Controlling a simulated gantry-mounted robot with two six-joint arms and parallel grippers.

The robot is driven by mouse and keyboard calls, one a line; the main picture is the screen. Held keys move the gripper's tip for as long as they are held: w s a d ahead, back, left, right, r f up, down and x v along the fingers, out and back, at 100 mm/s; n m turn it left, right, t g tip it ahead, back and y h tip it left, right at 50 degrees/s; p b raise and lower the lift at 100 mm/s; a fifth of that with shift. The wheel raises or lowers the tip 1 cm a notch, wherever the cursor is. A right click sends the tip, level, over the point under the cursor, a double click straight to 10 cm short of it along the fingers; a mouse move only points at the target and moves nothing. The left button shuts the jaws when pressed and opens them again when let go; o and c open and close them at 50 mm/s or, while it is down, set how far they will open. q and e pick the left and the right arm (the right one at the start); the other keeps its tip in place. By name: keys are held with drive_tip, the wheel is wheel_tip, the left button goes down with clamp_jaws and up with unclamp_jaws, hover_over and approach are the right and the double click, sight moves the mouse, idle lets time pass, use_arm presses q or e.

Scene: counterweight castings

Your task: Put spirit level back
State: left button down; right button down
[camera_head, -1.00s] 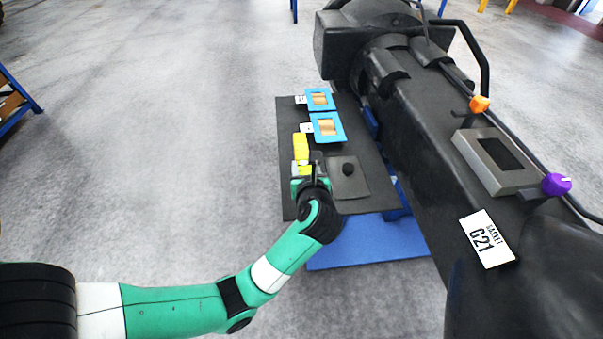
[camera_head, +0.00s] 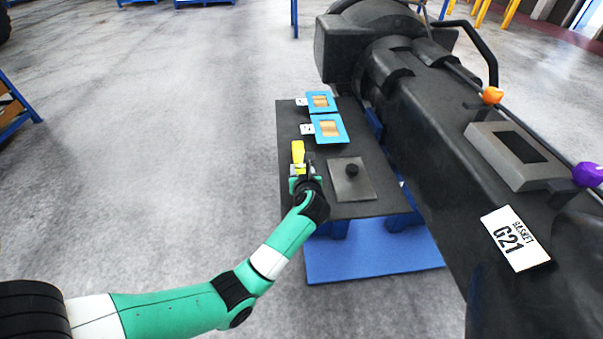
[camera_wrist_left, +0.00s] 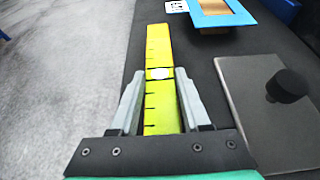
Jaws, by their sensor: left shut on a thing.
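The spirit level (camera_head: 298,150) is a yellow bar with black tick marks and a pale vial near its middle. In the left wrist view the spirit level (camera_wrist_left: 158,48) runs lengthwise between my fingers and extends beyond them. My left gripper (camera_head: 302,171) is shut on it, with one finger along each side, over the left part of the dark tabletop (camera_head: 288,120). The left gripper also shows in the left wrist view (camera_wrist_left: 158,84). I cannot tell whether the level touches the tabletop. Its near end is hidden by the gripper. My right gripper is not in view.
A grey plate with a black knob (camera_head: 352,182) lies right of the gripper. Two blue frames with tan centres (camera_head: 343,130) (camera_head: 331,103) and white tags lie behind. A large black casting (camera_head: 440,130) bounds the right side. Open floor lies left.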

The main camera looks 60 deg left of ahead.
use_arm(q)
drive_tip(key=shift+c, duration=1.8)
unclamp_jaws()
drive_tip(key=shift+w, duration=0.1)
drive_tip(key=shift+r, duration=0.2)
drive_tip(key=p+v, duration=0.4)
drive_tip(key=v, duration=0.8)
